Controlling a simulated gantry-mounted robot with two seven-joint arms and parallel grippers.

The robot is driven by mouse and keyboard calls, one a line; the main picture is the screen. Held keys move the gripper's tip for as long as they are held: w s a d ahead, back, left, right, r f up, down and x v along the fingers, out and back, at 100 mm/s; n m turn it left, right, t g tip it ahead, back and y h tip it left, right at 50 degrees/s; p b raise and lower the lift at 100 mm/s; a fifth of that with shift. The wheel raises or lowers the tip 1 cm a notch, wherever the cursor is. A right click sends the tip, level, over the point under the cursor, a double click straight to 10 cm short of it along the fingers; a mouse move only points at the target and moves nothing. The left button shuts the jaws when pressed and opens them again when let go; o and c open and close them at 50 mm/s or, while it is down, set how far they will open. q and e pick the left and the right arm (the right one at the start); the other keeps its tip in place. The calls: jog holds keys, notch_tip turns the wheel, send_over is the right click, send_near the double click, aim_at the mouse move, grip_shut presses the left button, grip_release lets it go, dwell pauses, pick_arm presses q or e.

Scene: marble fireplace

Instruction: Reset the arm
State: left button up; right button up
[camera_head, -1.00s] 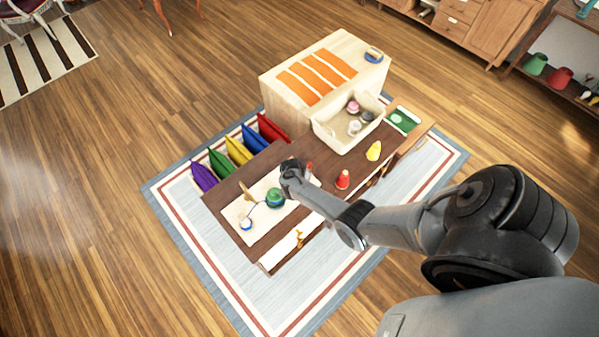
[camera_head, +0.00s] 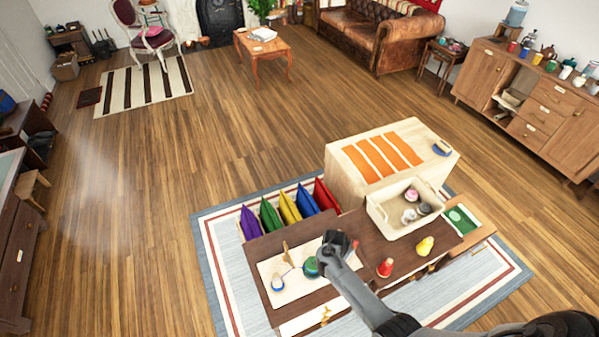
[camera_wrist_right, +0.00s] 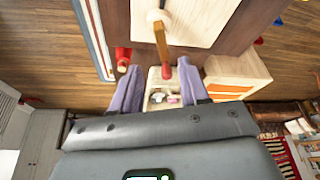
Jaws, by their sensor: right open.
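My right arm reaches in from the lower right in the head view, and its gripper end (camera_head: 333,249) hangs over the dark brown table (camera_head: 420,250). It is close to a green and blue round thing (camera_head: 311,267) on a cream mat (camera_head: 296,297). In the right wrist view my right gripper (camera_wrist_right: 160,85) has its two fingers spread wide. Between them I see a brown handle with a red tip (camera_wrist_right: 160,38) beyond the fingers, not gripped. My left gripper is not in view.
A cream bin (camera_head: 390,228) with small round things stands on the table, beside a pale wooden block (camera_head: 345,195) with orange strips. Red (camera_head: 385,268) and yellow (camera_head: 425,246) pear-like pieces stand nearby. Coloured cushions (camera_head: 270,214) line the table's far left. Wooden floor at left is open.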

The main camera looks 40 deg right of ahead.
jog(key=s+f+n+g+p, duration=0.1)
jog(key=s+f+n+p, duration=0.1)
jog(key=s, duration=1.1)
jog(key=s+a+r+n+t+y+p, duration=0.1)
jog(key=a+r+n+t+y, duration=0.1)
jog(key=a+r+n, duration=0.6)
jog(key=s+a+r+n+t+y+p, duration=0.1)
jog(key=a+r+n+t+y+p, duration=0.1)
jog(key=a+r+n, duration=0.7)
jog(key=a+r, duration=0.6)
jog(key=r, duration=0.8)
jog(key=shift+a+y, duration=0.2)
jog(key=shift+y, duration=0.1)
jog(key=shift+s, duration=0.1)
